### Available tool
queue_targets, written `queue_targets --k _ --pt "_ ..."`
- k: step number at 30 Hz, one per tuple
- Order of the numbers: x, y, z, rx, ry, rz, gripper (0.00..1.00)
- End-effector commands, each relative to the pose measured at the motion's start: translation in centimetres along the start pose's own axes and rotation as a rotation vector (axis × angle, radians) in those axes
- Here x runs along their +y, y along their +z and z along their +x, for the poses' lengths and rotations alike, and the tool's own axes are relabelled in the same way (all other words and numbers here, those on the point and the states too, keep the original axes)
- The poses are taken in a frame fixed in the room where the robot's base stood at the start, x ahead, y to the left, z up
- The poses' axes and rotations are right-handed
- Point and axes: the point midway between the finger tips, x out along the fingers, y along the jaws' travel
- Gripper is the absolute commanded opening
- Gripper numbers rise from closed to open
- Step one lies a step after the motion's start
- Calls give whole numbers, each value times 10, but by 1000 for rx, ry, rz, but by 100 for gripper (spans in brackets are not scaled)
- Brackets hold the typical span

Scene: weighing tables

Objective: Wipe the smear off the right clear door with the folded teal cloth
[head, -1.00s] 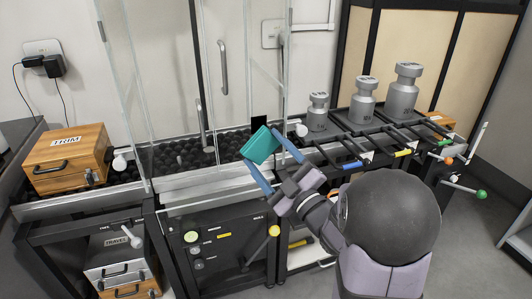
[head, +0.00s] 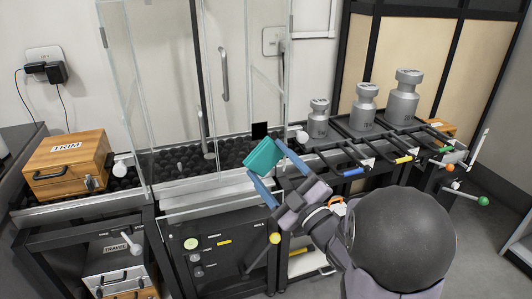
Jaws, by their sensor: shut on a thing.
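My gripper (head: 266,170) is shut on the folded teal cloth (head: 264,157), with blue fingers on either side of it. The cloth is held tilted in front of the lower right part of the clear enclosure, above its front metal ledge. The right clear door (head: 254,85) is a transparent pane right of the dark central post. I cannot tell whether the cloth touches it. I cannot make out the smear on the glass. A small black square (head: 260,130) shows just behind the top of the cloth.
Several grey weights (head: 364,108) stand on black racks to the right. A wooden TRIM box (head: 66,168) sits at left. A yellow-knobbed lever (head: 274,239) rises below the gripper. Vertical handles (head: 223,72) show at the enclosure. Dark granules (head: 182,160) cover its floor.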

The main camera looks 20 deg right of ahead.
Motion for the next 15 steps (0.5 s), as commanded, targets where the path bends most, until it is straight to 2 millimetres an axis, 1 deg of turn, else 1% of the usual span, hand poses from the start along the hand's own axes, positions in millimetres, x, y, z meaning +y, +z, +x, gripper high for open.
queue_targets --k 8,15 --pt "2 3 15 2 -1 1 52" --pt "6 8 38 3 -1 0 52"
